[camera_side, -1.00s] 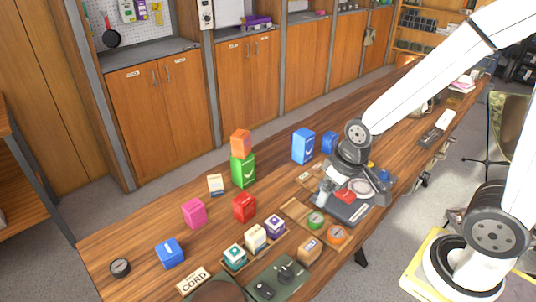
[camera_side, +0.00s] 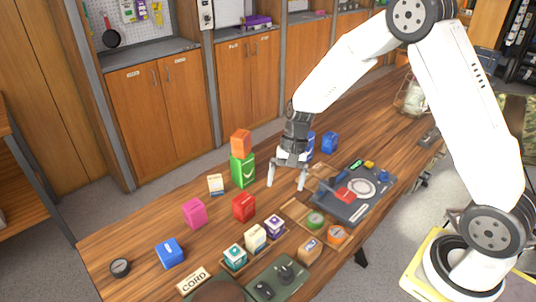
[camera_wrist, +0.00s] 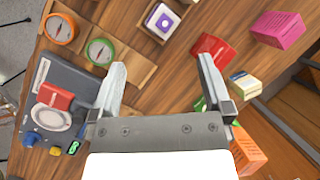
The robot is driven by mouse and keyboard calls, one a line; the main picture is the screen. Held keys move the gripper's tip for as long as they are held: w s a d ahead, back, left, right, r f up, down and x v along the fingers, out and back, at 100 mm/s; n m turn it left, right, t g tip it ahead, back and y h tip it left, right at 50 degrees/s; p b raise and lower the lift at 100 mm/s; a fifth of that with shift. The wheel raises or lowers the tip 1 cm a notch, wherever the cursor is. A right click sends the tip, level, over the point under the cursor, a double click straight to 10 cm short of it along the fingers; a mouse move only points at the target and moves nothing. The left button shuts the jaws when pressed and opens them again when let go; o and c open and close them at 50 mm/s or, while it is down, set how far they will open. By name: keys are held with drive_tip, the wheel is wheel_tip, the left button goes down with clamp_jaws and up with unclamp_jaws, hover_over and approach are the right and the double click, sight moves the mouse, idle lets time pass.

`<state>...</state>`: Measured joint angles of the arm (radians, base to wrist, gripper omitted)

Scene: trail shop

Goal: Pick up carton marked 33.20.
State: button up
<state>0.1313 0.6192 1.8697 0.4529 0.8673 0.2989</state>
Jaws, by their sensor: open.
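No marking 33.20 is legible, so I cannot tell which carton bears it. In the side view a small white carton (camera_side: 216,185) stands left of the green box, and shows as a cream carton (camera_wrist: 245,85) in the wrist view. A teal-and-white carton (camera_side: 235,257), a cream carton (camera_side: 255,238) and a purple-and-white carton (camera_side: 274,227) stand in a row near the front; the purple one also shows at the top of the wrist view (camera_wrist: 162,20). My gripper (camera_side: 286,182) is open and empty above the table, right of the green box, fingers pointing down (camera_wrist: 162,66).
An orange box (camera_side: 240,143) sits on a green box (camera_side: 243,171). Red (camera_side: 244,207), magenta (camera_side: 194,213) and blue (camera_side: 170,252) boxes stand to the left. A grey board (camera_side: 345,208) with a dish lies right of the gripper. Bare wood lies under the gripper.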

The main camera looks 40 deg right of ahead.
sight(238, 210)
drive_tip(key=w+f+m+y, duration=0.2)
drive_tip(key=w, duration=0.1)
drive_tip(key=w+f+m+y, duration=0.2)
drive_tip(key=w+f+y, duration=0.1)
drive_tip(key=w, duration=0.1)
drive_tip(key=w+f+m+y, duration=0.2)
drive_tip(key=w+f+m, duration=0.1)
drive_tip(key=shift+w+d+f+y, duration=0.15)
drive_tip(key=shift+d+f+y, duration=0.05)
drive_tip(key=shift+y, duration=0.1)
drive_tip(key=shift+w+d+f+m+y, duration=0.3)
drive_tip(key=shift+w+f+m+y, duration=0.4)
drive_tip(key=shift+y, duration=0.3)
drive_tip(key=shift+s+a, duration=0.1)
drive_tip(key=shift+x, duration=1.25)
drive_tip(key=shift+a+f, duration=0.1)
drive_tip(key=shift+x, duration=2.5)
clamp_jaws()
